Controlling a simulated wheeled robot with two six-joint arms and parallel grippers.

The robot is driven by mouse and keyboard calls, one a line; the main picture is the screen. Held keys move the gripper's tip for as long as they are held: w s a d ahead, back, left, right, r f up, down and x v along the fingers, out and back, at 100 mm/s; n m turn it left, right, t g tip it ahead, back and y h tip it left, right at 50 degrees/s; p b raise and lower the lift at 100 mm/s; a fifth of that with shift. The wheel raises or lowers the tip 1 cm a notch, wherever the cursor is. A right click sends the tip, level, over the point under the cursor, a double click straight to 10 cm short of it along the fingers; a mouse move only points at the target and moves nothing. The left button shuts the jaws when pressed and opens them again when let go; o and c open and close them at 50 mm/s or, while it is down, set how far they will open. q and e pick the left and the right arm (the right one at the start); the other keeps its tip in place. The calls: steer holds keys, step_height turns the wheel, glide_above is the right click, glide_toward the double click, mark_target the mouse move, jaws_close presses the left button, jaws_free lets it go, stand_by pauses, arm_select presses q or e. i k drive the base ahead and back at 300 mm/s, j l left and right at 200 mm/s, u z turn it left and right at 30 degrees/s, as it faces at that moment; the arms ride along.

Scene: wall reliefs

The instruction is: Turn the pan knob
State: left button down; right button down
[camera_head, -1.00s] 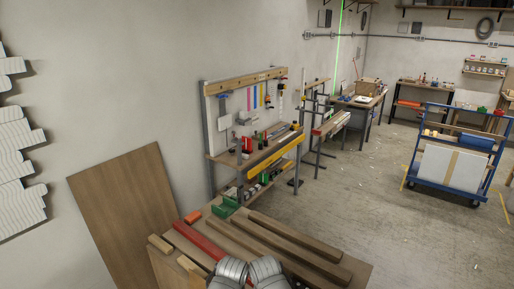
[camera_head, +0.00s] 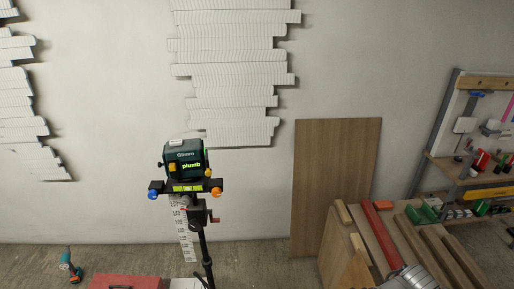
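A dark laser level (camera_head: 184,160) with a green lit display reading "plumb" sits upright on a flat mount on top of a black tripod (camera_head: 203,240). A blue knob (camera_head: 153,194) is at the mount's left end and an orange knob (camera_head: 216,193) at its right end. Smaller orange knobs show on the level's sides. A crank with a reddish grip (camera_head: 214,219) sits lower on the tripod's column. I cannot tell which knob is the pan knob.
A bench with wooden beams and a red bar (camera_head: 378,232) stands at the right, a brown board (camera_head: 335,185) leaning behind it. A teal drill (camera_head: 69,264) and a red case (camera_head: 124,282) are at the lower left. White layered reliefs (camera_head: 236,75) are on the wall.

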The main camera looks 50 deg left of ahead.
mark_target(185, 200)
steer(key=u, duration=0.45)
steer(key=j+u, duration=0.1)
steer(key=u, duration=1.25)
steer(key=i+u, duration=0.1)
steer(key=u, duration=0.35)
